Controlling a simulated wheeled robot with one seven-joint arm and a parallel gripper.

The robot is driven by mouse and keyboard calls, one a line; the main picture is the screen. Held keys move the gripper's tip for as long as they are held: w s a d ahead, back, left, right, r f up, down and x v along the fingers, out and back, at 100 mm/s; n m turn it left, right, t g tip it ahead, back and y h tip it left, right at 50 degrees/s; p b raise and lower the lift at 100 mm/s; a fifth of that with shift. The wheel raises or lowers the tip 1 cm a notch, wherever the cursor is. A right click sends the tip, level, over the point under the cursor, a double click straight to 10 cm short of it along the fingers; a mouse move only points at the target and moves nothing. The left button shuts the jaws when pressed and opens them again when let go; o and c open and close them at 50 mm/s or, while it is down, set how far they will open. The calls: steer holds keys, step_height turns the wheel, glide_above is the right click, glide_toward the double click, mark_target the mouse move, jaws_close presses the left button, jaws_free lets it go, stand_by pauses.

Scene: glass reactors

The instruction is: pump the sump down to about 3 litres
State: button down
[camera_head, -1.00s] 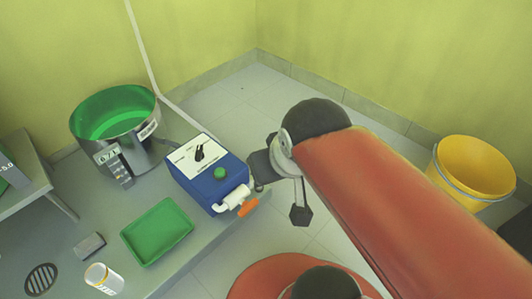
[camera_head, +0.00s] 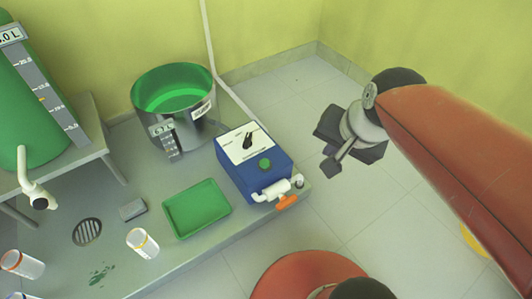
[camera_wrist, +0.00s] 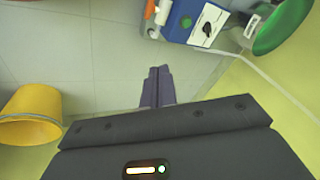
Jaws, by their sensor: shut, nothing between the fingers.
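The steel sump pot (camera_head: 173,110) stands on the grey platform against the wall, with bright green liquid inside and a level label too small to read surely. The blue pump box (camera_head: 253,168) stands beside it, with a black knob (camera_head: 247,140) on its white top panel and a green button (camera_head: 265,164). A white outlet pipe with an orange handle (camera_head: 287,202) is on its front. My gripper (camera_wrist: 158,72) is shut and empty over bare floor, apart from the pump. In the head view, my gripper is right of the pump, its fingertips hard to make out.
A green tray (camera_head: 197,209), grey block (camera_head: 132,210), drain grate (camera_head: 87,232) and sample jars (camera_head: 142,243) are on the platform. A large green vessel (camera_head: 40,110) stands on a raised stand at left. A yellow bucket (camera_wrist: 30,118) is on the floor, which is otherwise clear.

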steer(key=w+a+m+g+y+p, duration=0.1)
steer(key=w+a+m+g+p, duration=0.15)
steer(key=w+m, duration=0.35)
steer(key=m+g+h+p, duration=0.15)
steer(key=m+p, duration=0.55)
steer(key=m, duration=1.1)
glide_above(265, 163)
steer(key=s+d, duration=0.1)
step_height(265, 163, down, 16)
steer(key=shift+s+r+h, duration=0.15)
steer(key=shift+r+h, duration=0.05)
steer(key=shift+h, duration=0.05)
steer(key=shift+f, duration=0.1)
steer(key=f, duration=0.4)
steer(key=w+f+b, duration=0.1)
steer(key=f, duration=0.4)
steer(key=f+b, duration=0.1)
steer(key=f, duration=0.3)
steer(key=shift+w+a+f, duration=0.15)
steer(key=shift+a+f, duration=0.2)
steer(key=shift+a, duration=0.05)
